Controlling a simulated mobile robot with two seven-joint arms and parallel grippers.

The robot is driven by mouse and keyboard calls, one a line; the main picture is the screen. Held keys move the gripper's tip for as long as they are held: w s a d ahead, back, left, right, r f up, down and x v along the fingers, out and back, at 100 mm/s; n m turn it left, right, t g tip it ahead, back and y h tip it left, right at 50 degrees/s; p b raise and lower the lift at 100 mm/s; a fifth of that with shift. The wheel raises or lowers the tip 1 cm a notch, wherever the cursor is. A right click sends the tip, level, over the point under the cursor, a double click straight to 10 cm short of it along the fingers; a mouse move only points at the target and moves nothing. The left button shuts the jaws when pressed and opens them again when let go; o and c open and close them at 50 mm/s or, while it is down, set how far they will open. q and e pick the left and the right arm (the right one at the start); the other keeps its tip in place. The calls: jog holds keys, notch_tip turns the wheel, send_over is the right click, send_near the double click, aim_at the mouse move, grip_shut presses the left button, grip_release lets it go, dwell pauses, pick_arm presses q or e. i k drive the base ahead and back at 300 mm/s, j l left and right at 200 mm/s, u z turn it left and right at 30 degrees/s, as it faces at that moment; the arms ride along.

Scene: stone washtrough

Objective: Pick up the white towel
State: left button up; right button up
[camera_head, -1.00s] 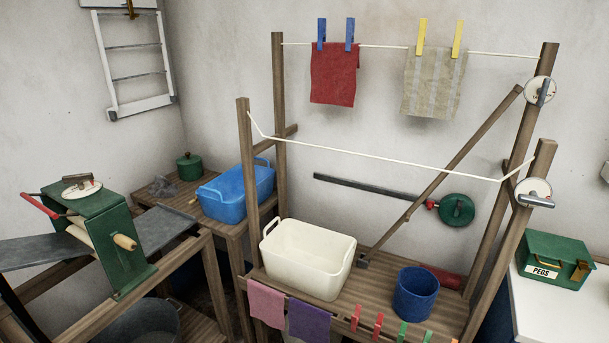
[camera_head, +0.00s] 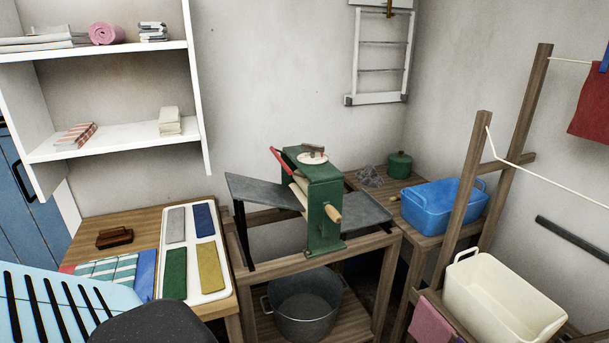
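Whitish folded cloths (camera_head: 40,43) lie flat on the upper wall shelf at the top left. A small cream folded stack (camera_head: 170,121) sits on the lower shelf. I cannot tell which of these, if any, is the white towel. A rolled pink towel (camera_head: 107,34) and a small striped stack (camera_head: 153,32) are also on the upper shelf. Neither of my grippers shows in the head view.
A wooden table (camera_head: 130,219) holds a brush (camera_head: 115,237) and a white tray (camera_head: 222,290) with coloured cloths. A green mangle (camera_head: 322,200) stands mid-view above a metal tub (camera_head: 305,303). A blue basin (camera_head: 443,207) and cream basin (camera_head: 503,303) are right.

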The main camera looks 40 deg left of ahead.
aim_at(175, 231)
jog(key=u, duration=2.2)
